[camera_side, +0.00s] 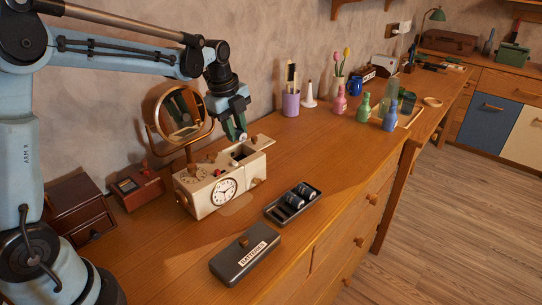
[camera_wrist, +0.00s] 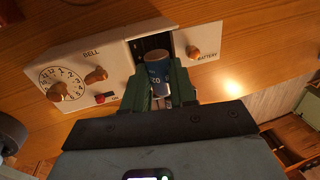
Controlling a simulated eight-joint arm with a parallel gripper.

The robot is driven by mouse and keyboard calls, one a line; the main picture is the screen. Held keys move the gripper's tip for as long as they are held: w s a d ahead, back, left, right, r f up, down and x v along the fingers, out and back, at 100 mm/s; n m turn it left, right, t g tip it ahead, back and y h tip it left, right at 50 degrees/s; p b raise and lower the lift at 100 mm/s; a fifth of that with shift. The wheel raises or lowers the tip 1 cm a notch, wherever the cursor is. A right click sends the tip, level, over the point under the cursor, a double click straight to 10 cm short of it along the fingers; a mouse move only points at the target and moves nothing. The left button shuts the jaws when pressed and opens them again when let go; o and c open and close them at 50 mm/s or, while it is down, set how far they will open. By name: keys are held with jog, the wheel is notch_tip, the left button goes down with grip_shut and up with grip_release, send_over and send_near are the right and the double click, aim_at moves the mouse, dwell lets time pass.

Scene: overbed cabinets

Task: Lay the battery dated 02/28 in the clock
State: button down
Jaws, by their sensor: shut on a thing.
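The cream clock (camera_side: 205,197) stands on the wooden top with its white dial facing front. It also shows from above in the wrist view (camera_wrist: 112,68), with a BELL knob and a small dial. Its dark battery bay (camera_wrist: 141,45) is open, and the BATTERY lid (camera_wrist: 207,42) lies to the right of it. In the side view my gripper (camera_side: 241,135) is just above the clock.
A dark tray (camera_side: 271,214) with several batteries lies in front of the clock. A grey BATTERIES lid (camera_side: 243,262) lies nearer. A round mirror (camera_side: 180,113) stands behind the clock, and a red-brown box (camera_side: 137,188) is at its left. Bottles and a purple cup (camera_side: 290,103) stand further right.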

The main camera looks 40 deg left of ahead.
jog(key=shift+f, duration=2.35)
jog(key=shift+f, duration=1.1)
jog(key=c, duration=1.3)
grip_release()
jog(key=shift+r, duration=1.7)
jog(key=shift+o, duration=0.4)
